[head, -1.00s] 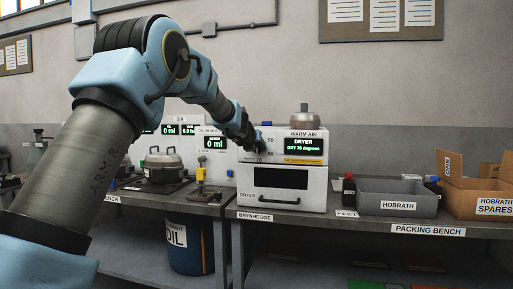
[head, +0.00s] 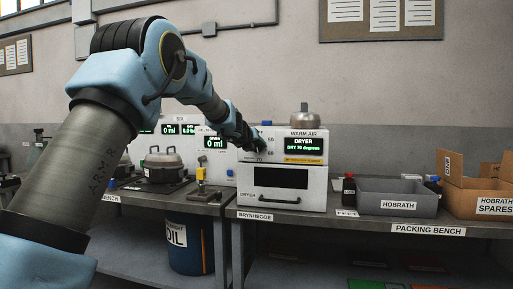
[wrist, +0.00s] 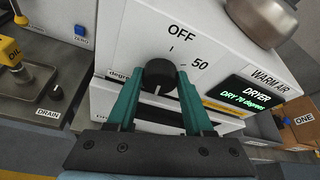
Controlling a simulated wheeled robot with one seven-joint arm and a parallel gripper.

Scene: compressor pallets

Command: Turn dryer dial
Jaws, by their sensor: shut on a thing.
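The dryer (head: 283,203) is a white box on the bench, with a drawer-like door and a green display (head: 303,146) that reads DRY 70 degrees. Its black round dial (wrist: 160,73) shows in the wrist view, below the printed OFF and left of the 50. My gripper (wrist: 160,80) has its two teal fingers shut on the dial, one on each side. In the head view my gripper (head: 256,144) is at the dryer's upper left face and hides the dial.
A round metal part (head: 304,117) sits on top of the dryer. A grey bin (head: 398,204) and a cardboard box (head: 470,200) stand to the right on the packing bench (head: 385,223). A lidded pot (head: 164,166) and a yellow oil tap (head: 201,175) are to the left.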

